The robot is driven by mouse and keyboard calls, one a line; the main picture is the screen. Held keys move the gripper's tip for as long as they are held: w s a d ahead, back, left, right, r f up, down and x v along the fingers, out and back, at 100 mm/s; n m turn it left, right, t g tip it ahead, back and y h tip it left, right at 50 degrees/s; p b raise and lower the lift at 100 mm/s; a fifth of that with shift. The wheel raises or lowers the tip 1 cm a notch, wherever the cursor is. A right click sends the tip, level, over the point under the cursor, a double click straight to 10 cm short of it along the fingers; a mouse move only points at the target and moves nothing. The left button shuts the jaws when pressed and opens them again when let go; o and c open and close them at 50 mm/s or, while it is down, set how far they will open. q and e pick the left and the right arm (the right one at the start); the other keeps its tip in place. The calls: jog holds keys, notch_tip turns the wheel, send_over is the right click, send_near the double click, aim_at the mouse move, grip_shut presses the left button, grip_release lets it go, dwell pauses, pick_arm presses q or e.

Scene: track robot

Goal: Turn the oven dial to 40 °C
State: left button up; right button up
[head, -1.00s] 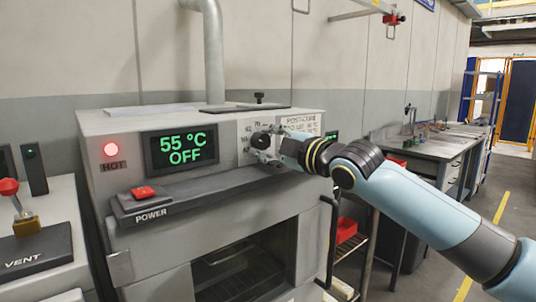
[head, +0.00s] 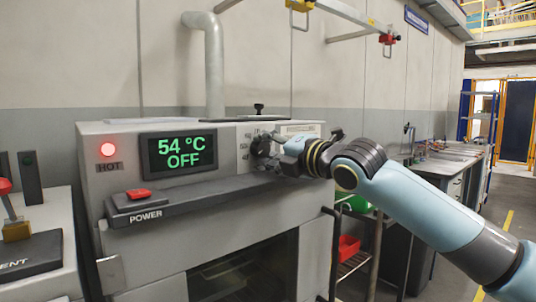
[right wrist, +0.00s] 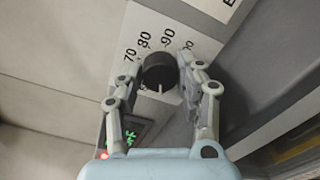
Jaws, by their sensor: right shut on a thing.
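The oven (head: 230,225) stands in the middle of the head view, and its green display (head: 180,153) reads 54 °C OFF. The black dial (right wrist: 158,70) is round with a white pointer mark, which points to the bottom of the right wrist view. Of its printed scale, 70, 80 and 90 are readable; the number at the pointer cannot be read. My right gripper (right wrist: 160,66) is shut on the dial, one finger on each side. In the head view the right gripper (head: 272,150) covers most of the dial. My left gripper is not in view.
A red HOT lamp (head: 107,149) glows on the oven front. A red POWER switch (head: 140,193) sits on the ledge below the display. A VENT lever box (head: 30,253) stands at the left. A workbench (head: 445,165) stands behind my right arm.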

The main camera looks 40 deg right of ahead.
jog(key=shift+f+n, duration=0.1)
jog(key=shift+n, duration=0.4)
jog(key=o, duration=1.1)
jog(key=shift+o, duration=0.2)
jog(key=shift+s, duration=0.1)
jog(key=s, duration=0.7)
jog(key=shift+s+d, duration=0.15)
jog(key=shift+d, duration=0.1)
